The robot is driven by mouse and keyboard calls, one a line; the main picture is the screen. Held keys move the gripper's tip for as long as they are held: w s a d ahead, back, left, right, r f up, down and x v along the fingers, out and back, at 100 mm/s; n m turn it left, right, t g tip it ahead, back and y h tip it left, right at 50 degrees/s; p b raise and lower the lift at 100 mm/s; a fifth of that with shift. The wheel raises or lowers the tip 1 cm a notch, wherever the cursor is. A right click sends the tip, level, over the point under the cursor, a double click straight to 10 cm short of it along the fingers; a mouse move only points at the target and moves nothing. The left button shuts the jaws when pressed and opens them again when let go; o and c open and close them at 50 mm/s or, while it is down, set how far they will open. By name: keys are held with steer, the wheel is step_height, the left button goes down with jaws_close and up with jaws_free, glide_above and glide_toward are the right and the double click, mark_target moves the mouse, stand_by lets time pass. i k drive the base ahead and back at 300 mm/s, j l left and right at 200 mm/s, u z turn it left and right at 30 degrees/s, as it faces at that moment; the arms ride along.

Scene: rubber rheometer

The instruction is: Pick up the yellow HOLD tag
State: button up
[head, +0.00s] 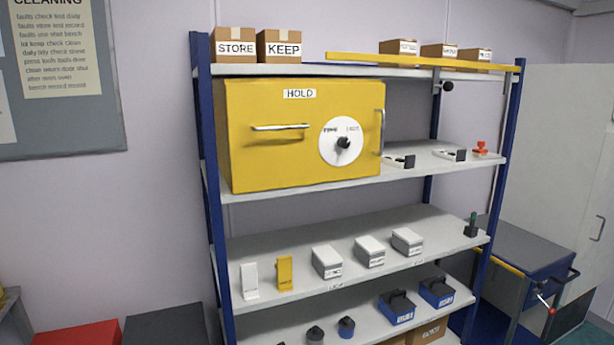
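In the head view a small upright yellow piece (285,273), tag-like in shape, stands near the left of the shelf below the yellow cabinet. No word on it can be read. A similar white piece (250,281) stands just to its left, with a small gap between them. A large yellow cabinet (255,163) on the shelf above bears a white label reading HOLD (299,93). My gripper does not show in this view.
Grey-white boxes (327,261) stand right of the yellow piece on the same shelf. A blue upright (216,220) edges the rack at left. Blue-grey containers (397,308) are on the shelf below. A blue-grey cart (530,255) stands at right.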

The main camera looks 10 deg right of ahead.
mark_target(283, 265)
steer(key=i+j+z, duration=0.85)
steer(key=i, duration=0.1)
